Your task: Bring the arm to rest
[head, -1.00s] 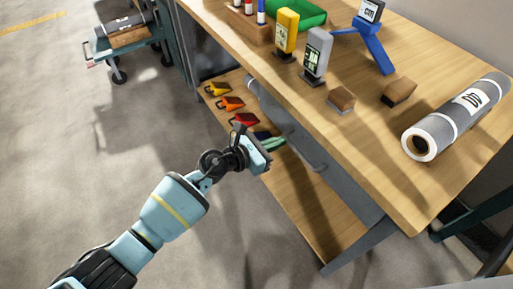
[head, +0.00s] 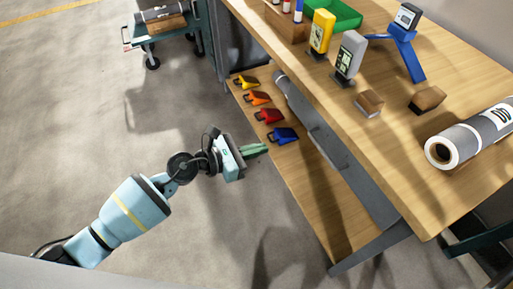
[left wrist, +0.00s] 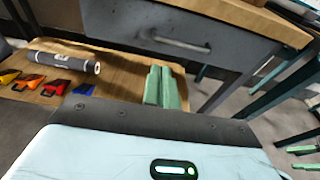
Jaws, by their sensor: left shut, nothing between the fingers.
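My left gripper (head: 254,150) has green fingers that are shut with nothing between them. It is beside the lower shelf's left edge in the head view, apart from the colored scoop-like items. In the left wrist view the closed fingers (left wrist: 161,87) lie side by side in front of the wooden shelf. My left arm reaches in from the lower left over the floor. My right gripper is not in view.
The bench top (head: 400,135) holds a grey roll (head: 475,138), yellow and grey devices, a blue stand and brown blocks. The lower shelf (head: 310,190) carries colored scoop-like items and another grey roll (left wrist: 62,61). A cart (head: 165,32) stands behind. The floor at left is clear.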

